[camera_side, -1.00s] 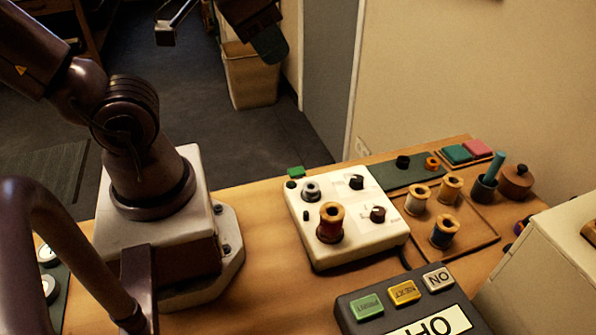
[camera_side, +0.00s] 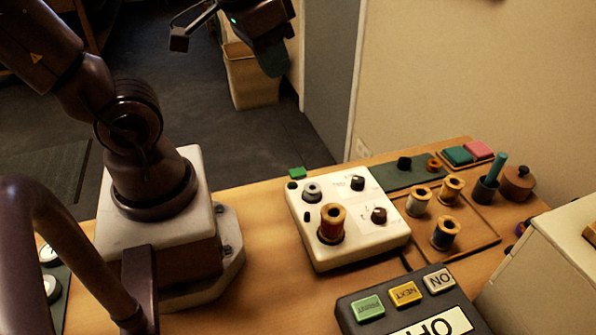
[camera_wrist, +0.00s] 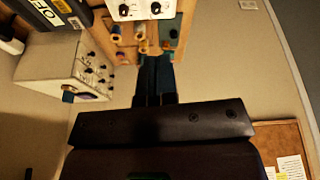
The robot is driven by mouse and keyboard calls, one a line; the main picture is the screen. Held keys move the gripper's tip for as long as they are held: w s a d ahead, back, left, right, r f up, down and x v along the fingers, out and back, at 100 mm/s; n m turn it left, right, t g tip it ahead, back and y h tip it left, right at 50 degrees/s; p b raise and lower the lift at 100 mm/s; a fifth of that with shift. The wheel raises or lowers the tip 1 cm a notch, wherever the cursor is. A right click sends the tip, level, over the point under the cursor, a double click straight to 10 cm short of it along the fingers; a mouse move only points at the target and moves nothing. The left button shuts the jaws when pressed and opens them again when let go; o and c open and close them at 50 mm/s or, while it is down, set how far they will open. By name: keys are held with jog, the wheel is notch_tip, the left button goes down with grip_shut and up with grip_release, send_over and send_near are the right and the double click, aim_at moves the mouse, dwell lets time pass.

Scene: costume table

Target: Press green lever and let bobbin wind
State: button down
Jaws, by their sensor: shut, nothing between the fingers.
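The white winder box (camera_side: 345,205) stands on the table, with the green lever (camera_side: 297,173) at its back left corner. A small grey-green bobbin (camera_side: 312,192) sits near that corner on the box top. Two dark knobs are on the right side. My gripper (camera_side: 274,66) is high above and behind the table, well apart from the lever. Its fingers are shut and empty. The wrist view shows the shut fingers (camera_wrist: 155,62) and part of the winder (camera_wrist: 141,8) at the top edge; the lever is not visible there.
Several thread spools (camera_side: 443,232) stand on a wooden tray (camera_side: 481,243) right of the winder. A button panel (camera_side: 352,307) is in front, and a cream box (camera_side: 550,265) stands at the right. Free table lies left of the winder.

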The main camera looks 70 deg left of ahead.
notch_tip(320, 180, down, 8)
jog(key=w+a+n+g+h, duration=0.1)
jog(key=a+n+g+h, duration=0.2)
jog(key=n, duration=0.5)
jog(key=n+t+h, duration=0.4)
jog(key=n+t, duration=0.1)
jog(key=n, duration=2.1)
send_over(298, 170)
notch_tip(298, 170, down, 10)
jog(key=shift+r, duration=0.25)
jog(key=shift+f, duration=0.1)
jog(key=shift+f, duration=4.3)
jog(key=shift+f, duration=0.1)
jog(key=shift+f, duration=0.3)
